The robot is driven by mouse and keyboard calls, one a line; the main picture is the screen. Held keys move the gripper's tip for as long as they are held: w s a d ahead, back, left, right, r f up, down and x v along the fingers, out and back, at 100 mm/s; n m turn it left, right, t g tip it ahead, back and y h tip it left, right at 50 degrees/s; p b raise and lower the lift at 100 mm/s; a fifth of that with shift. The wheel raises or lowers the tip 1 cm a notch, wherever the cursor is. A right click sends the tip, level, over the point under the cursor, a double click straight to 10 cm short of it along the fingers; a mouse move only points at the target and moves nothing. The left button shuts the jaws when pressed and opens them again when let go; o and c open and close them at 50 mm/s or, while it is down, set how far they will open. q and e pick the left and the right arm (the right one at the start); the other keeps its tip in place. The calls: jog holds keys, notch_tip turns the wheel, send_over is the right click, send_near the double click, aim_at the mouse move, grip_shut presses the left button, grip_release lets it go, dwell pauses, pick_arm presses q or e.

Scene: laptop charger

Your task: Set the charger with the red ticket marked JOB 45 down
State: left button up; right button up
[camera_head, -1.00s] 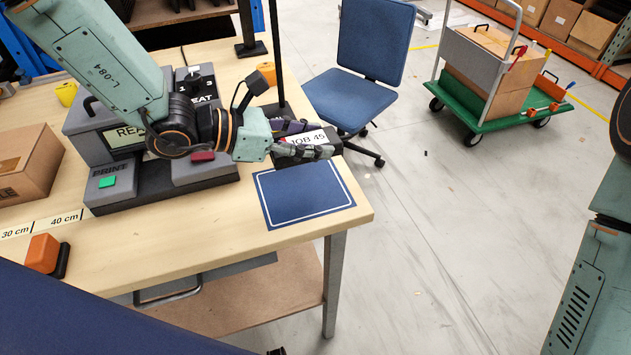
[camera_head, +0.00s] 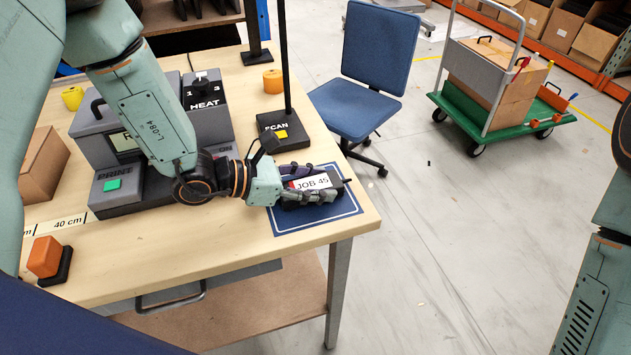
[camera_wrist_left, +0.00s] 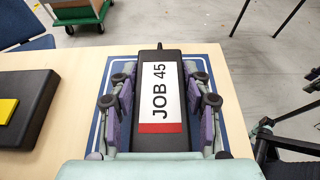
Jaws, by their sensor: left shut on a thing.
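The charger (camera_wrist_left: 158,142) is a black brick with a white ticket marked JOB 45 (camera_wrist_left: 159,92) that has a red band at one end. In the head view the ticket (camera_head: 312,183) faces up. My left gripper (camera_head: 310,190) is shut on the charger, with a finger along each long side, as the left wrist view (camera_wrist_left: 160,105) also shows. The charger is over the blue mat with a white border line (camera_head: 290,221) at the table corner. I cannot tell whether it touches the mat.
The black SCAN base (camera_head: 270,124) with its post stands behind the mat. The grey machine marked HEAT and PRINT (camera_head: 118,187) is to the left. An orange block (camera_head: 45,256) sits near the front edge. A blue chair (camera_head: 356,105) stands beyond the table.

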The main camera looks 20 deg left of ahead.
pick_arm(q)
jog(key=shift+d+f, duration=0.1)
jog(key=shift+f, duration=0.05)
jog(key=o, duration=1)
jog(key=shift+a+f, duration=0.1)
jog(key=shift+a, duration=0.1)
jog(key=shift+c, duration=0.2)
jog(key=o, duration=0.3)
jog(key=shift+w+a, duration=0.1)
jog(key=shift+a, duration=0.35)
jog(key=shift+o, duration=0.6)
jog(key=shift+d, duration=0.5)
jog(key=shift+a+r, duration=0.3)
jog(key=p+v, duration=0.2)
jog(key=v, duration=0.5)
jog(key=shift+p+v, duration=0.85)
jog(key=shift+v, duration=0.7)
jog(key=shift+p+v, duration=0.5)
jog(key=shift+v, duration=0.3)
pick_arm(e)
jog(key=r, duration=0.5)
jog(key=shift+a, duration=0.25)
pick_arm(q)
jog(key=shift+s, duration=0.25)
pick_arm(e)
jog(key=shift+f, duration=0.1)
